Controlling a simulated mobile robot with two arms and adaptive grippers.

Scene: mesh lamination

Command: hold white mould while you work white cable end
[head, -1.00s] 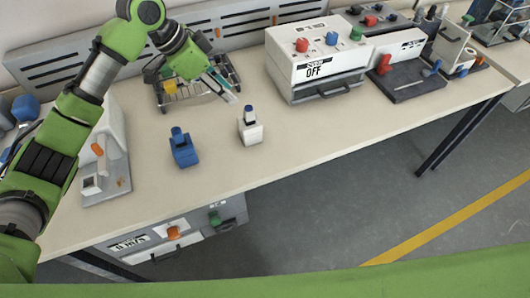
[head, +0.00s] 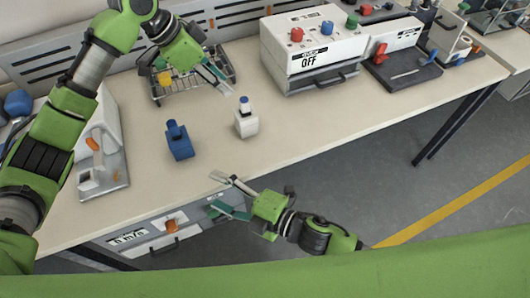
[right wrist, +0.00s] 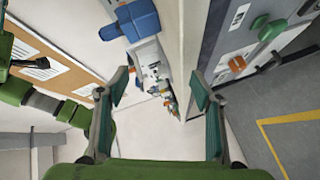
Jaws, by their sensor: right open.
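The white mould (head: 246,122), a small white block with a blue-topped piece standing in it, is upright on the table. A separate white cable end cannot be made out. A blue mould (head: 179,142) stands to its left; a blue block at the top of the right wrist view (right wrist: 130,20) appears to be the same one. My left gripper (head: 223,80) is beyond and above the white mould, apart from it; its finger gap is unclear. My right gripper (head: 228,194) is open and empty at the table's front edge, nearer than the white mould; its spread fingers show in the right wrist view (right wrist: 160,95).
A wire basket (head: 163,92) with a yellow item stands behind the moulds. A white box marked OFF (head: 307,48) stands at back right. A white device (head: 100,150) is at left. A drawer cabinet (head: 150,238) is under the table.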

